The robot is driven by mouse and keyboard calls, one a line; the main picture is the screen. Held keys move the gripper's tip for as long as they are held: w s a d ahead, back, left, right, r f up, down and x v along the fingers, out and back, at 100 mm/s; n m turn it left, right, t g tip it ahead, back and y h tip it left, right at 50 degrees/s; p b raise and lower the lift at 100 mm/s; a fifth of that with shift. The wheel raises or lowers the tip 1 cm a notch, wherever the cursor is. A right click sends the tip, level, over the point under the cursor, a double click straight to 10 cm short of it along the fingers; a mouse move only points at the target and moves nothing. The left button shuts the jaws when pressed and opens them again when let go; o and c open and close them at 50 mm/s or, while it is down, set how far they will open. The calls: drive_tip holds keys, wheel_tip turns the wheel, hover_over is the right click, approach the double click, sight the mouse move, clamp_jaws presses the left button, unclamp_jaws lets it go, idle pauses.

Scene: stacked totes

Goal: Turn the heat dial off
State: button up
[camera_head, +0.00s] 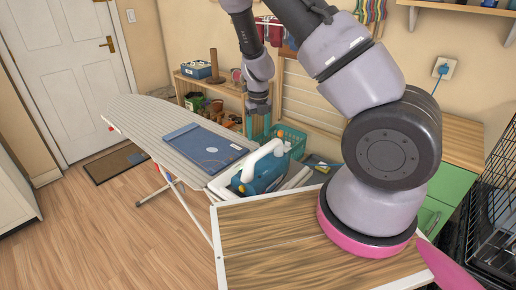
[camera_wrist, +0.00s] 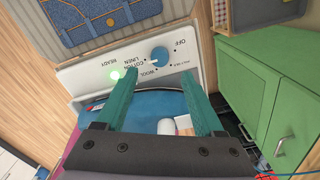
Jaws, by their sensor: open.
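The heat dial (camera_wrist: 159,54) is a round blue knob on a white panel (camera_wrist: 94,76), in the upper middle of the wrist view. Its white mark points left, towards the COTTON/LINEN lettering. OFF is printed to its upper right.
The ironing board (camera_head: 150,117) carries folded denim (camera_head: 205,147), also seen in the wrist view (camera_wrist: 95,18). A teal basket (camera_head: 291,139) and a wooden shelf (camera_head: 188,85) stand behind. A green cabinet (camera_wrist: 275,95) is right in the wrist view.

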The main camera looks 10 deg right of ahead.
wheel_tip(320, 180, down, 8)
drive_tip(key=shift+r, duration=0.2)
clamp_jaws()
